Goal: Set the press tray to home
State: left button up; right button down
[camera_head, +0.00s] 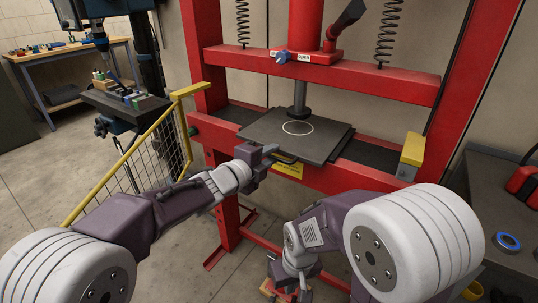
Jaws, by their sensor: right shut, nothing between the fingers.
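The press tray (268,134) is a dark grey plate with a white circle marked on it. It lies in the red press frame under the ram, near the middle of the view. A small dark handle (285,157) shows at its front edge, above a yellow label. My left gripper (269,156) is at the tray's front left edge, close beside the handle. I cannot tell whether its fingers touch or hold the handle. My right gripper (285,290) is low at the bottom centre, shut and empty, well below and in front of the tray.
The red press frame (360,82) has uprights on both sides and a yellow block (412,149) at the right. A yellow mesh guard (135,165) stands at the left. A dark bench (480,180) with a blue ring (508,242) is at the right.

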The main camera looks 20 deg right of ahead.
pick_arm(q)
jog(key=shift+o, duration=0.2)
jog(key=shift+w+d+f, duration=0.1)
jog(key=shift+f, duration=0.15)
jog(key=shift+r, duration=0.2)
jog(key=shift+a+r, duration=0.1)
jog(key=shift+a, duration=0.15)
jog(key=p+v, duration=0.1)
jog(key=v, duration=0.7)
jog(key=shift+s+a, duration=0.2)
jog(key=shift+s, duration=0.15)
